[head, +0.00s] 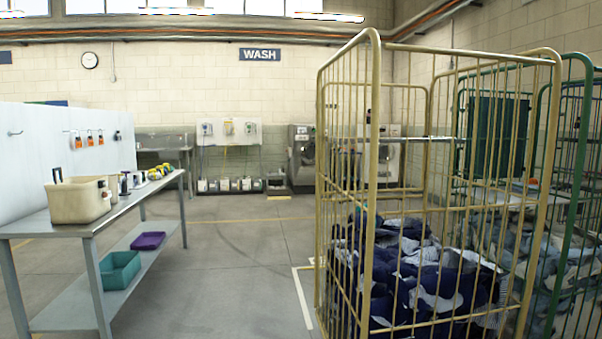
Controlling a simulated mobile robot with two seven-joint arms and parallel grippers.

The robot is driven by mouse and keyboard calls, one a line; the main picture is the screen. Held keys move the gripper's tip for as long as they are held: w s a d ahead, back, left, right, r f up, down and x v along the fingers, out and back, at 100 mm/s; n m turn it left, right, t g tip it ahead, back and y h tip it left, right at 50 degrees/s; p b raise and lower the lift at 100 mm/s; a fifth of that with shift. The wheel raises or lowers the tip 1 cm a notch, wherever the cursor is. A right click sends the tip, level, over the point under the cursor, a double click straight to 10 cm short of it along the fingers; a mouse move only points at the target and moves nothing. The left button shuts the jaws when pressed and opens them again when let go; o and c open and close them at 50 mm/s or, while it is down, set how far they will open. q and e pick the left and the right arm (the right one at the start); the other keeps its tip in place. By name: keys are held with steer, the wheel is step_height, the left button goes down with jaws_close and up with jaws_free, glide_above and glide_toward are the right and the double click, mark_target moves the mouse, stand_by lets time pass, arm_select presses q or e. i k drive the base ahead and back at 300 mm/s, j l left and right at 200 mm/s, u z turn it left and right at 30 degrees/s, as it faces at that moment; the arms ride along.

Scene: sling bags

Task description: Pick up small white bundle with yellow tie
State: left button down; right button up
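I cannot make out a small white bundle with a yellow tie in the head view. A yellow wire roll cage (372,150) stands at the right. It holds a heap of dark blue cloth bundles (385,281) with paler patches, partly hidden by the bars. Small items with some yellow on them (155,174) sit on the metal table, too small to tell apart. Neither of my grippers is in view.
A metal table (110,222) at the left carries a cream bin (80,204). Its lower shelf holds a teal tray (119,270) and a purple tray (148,240). A green cage (556,190) stands at the far right. The floor (225,275) between table and yellow cage is clear.

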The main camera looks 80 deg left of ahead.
mark_target(152, 174)
steer(key=u, duration=3.6)
